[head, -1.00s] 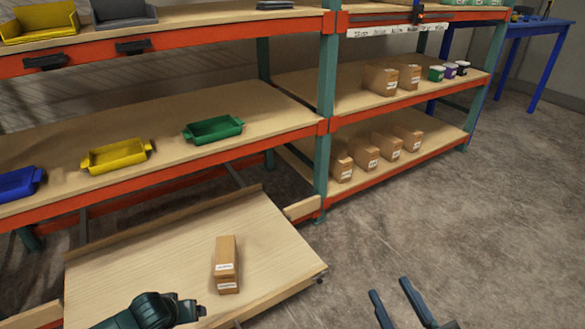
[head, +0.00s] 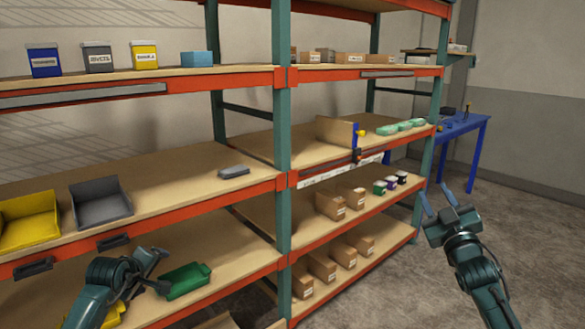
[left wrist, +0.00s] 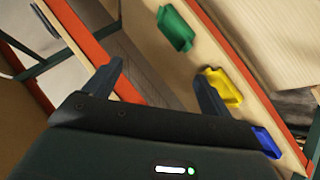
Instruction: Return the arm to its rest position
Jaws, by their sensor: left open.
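My left gripper (head: 155,268) is open and empty in front of the lower left shelves in the head view. In the left wrist view its two fingers (left wrist: 158,78) stand apart with nothing between them. My right gripper (head: 444,194) is raised at the right in the head view, fingers spread and pointing up, empty. A green tray (head: 185,279) on a lower shelf shows right beside my left gripper. A yellow tray (head: 108,316) is partly hidden by my left arm.
Shelf racks with orange beams (head: 200,198) and a green post (head: 282,150) fill the left and middle. A yellow bin (head: 30,215) and a grey bin (head: 102,203) stand on the shelf above. A blue table (head: 462,128) stands behind. Floor at the right is open.

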